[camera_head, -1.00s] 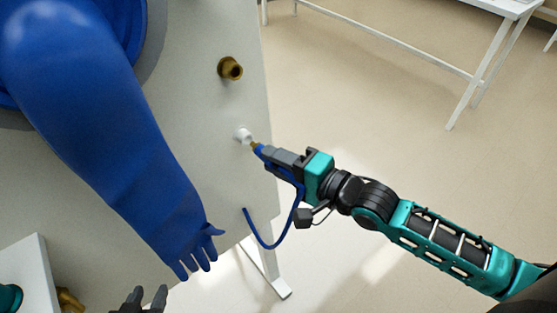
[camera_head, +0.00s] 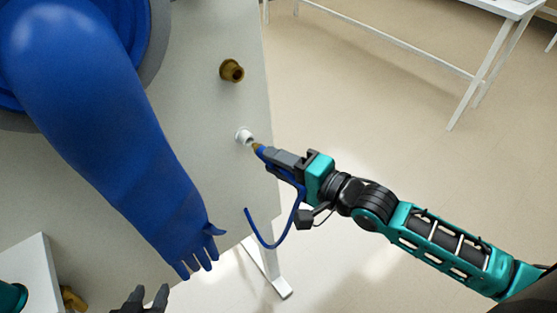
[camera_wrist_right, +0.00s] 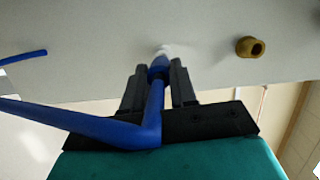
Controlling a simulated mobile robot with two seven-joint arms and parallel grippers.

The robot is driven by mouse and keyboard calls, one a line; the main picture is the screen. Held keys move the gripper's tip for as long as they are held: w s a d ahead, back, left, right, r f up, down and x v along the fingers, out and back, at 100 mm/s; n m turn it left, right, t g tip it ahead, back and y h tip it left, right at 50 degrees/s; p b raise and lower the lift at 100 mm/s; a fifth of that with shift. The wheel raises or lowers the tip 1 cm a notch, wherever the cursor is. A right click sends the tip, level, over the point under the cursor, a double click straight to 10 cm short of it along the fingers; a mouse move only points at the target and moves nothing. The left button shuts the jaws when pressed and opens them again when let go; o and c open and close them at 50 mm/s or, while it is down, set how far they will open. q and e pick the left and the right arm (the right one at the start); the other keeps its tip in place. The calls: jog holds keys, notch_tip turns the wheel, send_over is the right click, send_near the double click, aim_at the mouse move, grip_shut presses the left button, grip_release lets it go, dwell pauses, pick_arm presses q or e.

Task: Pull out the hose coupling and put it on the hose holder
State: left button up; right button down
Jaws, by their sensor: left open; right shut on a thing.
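My right gripper (camera_head: 266,153) is shut on the hose coupling (camera_head: 257,147), a blue piece with a brass tip. The tip points at the white port (camera_head: 244,136) on the pale panel and is very close to it; I cannot tell whether they touch. In the right wrist view the coupling (camera_wrist_right: 158,68) sits between both fingers, with the white port (camera_wrist_right: 163,50) just beyond, partly hidden. The blue hose (camera_head: 272,246) loops below the gripper. A brass fitting (camera_head: 231,70) on the panel, above the port, may be the hose holder. My left gripper (camera_head: 144,296) is open at the bottom edge.
A large blue glove (camera_head: 125,150) hangs in front of the panel (camera_head: 190,100), left of the port. A white box (camera_head: 35,270) and a brass part (camera_head: 72,299) are at lower left. Open floor lies to the right, with a white table (camera_head: 480,75) beyond.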

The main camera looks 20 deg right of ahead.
jog(key=shift+r+p, duration=0.1)
jog(key=shift+p, duration=0.45)
dwell(0.6)
jog(key=shift+w+a+f, duration=0.1)
jog(key=shift+w+a, duration=0.1)
jog(key=shift+w, duration=0.3)
jog(key=shift+w+a+f, duration=0.1)
jog(key=shift+w+a, duration=0.05)
jog(key=shift+w, duration=0.3)
dwell(0.3)
jog(key=shift+w+a, duration=0.2)
jog(key=shift+w, duration=0.35)
jog(key=c, duration=0.8)
grip_release()
jog(key=shift+f, duration=0.1)
jog(key=p+v, duration=0.1)
jog(key=v, duration=1.2)
